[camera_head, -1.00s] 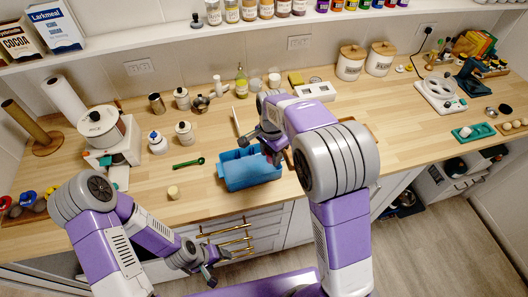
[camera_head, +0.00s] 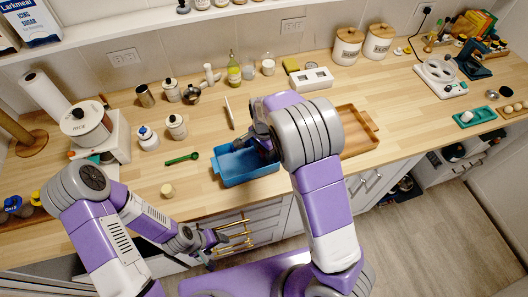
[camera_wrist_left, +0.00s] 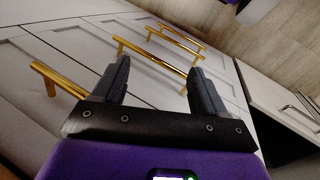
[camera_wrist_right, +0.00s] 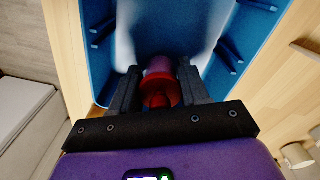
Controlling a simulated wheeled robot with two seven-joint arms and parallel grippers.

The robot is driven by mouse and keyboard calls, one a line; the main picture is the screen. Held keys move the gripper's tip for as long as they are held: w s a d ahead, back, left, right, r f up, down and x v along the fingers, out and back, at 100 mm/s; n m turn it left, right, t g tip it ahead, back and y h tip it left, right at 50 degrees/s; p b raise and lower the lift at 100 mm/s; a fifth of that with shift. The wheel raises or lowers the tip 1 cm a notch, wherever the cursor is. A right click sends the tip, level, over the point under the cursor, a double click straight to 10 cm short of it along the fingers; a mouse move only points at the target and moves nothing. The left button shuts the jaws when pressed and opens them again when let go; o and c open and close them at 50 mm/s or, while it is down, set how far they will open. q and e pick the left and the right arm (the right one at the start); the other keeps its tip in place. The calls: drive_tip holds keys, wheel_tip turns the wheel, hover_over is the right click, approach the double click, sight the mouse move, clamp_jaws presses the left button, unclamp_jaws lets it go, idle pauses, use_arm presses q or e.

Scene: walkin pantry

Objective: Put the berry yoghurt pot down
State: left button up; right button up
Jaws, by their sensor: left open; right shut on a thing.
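My right gripper (camera_wrist_right: 157,92) is shut on the berry yoghurt pot (camera_wrist_right: 160,88), a small red and purple pot between its fingers in the right wrist view. The fingers point down into the blue bin (camera_wrist_right: 262,50); I cannot tell whether the pot touches its floor. In the head view my right gripper (camera_head: 265,146) is at the right end of the blue bin (camera_head: 236,178) and the pot is hidden. My left gripper (camera_head: 208,248) is open and empty in front of the counter; in the left wrist view (camera_wrist_left: 155,85) it faces drawer fronts.
A wooden tray (camera_head: 357,138) lies to the right of my right arm. Brass drawer handles (camera_wrist_left: 160,55) are close to my left gripper. Bottles and canisters stand along the back.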

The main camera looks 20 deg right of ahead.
drive_tip(key=shift+f, duration=0.2)
drive_tip(key=shift+f, duration=0.1)
drive_tip(key=o, duration=1.1)
wheel_tip(320, 180, up, 12)
drive_tip(key=shift+r+p, duration=0.2)
drive_tip(key=shift+p, duration=0.9)
